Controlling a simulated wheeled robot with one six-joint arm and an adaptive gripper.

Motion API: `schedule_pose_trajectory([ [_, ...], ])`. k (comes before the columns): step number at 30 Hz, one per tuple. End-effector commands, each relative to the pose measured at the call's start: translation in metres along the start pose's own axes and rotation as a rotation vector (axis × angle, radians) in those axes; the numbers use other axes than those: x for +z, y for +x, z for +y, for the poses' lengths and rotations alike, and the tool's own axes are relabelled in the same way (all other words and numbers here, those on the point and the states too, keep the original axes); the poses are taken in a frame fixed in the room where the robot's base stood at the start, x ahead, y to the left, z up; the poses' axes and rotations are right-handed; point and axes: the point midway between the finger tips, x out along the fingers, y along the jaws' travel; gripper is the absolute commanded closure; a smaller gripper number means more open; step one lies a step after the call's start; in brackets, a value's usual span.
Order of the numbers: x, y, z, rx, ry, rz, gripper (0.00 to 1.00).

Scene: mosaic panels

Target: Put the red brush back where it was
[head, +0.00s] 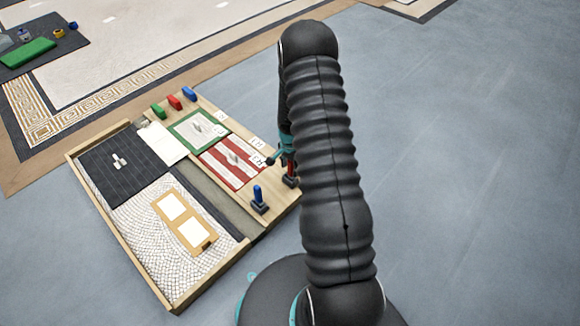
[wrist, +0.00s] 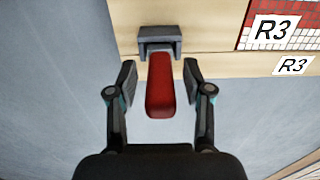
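The red brush shows in the wrist view with a long red handle (wrist: 160,88) and a dark grey head (wrist: 160,42). Its head is at the edge of the wooden board. In the head view the red brush (head: 291,170) appears upright at the board's right corner, partly hidden by my gripper and arm. My gripper (wrist: 160,82) is open, one finger on each side of the red handle, with a gap on both sides. In the head view my gripper (head: 283,158) is mostly hidden behind my arm.
A blue brush (head: 258,196) stands nearby on the wooden board (head: 217,185). A red-and-white panel (head: 233,161) marked R3 and a green-framed panel (head: 198,130) lie beside it. Green, red and blue blocks (head: 174,102) stand at the far end. The grey floor (head: 470,180) to the right is clear.

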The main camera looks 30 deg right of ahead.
Motion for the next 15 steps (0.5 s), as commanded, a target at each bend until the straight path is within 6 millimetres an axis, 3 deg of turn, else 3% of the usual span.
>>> schedule_pose_trajectory([
  [8,0.0,-0.002,0.0,0.0,0.0,0.0,0.49],
  [15,-0.001,-0.031,-0.001,-0.002,0.0,0.002,0.49],
])
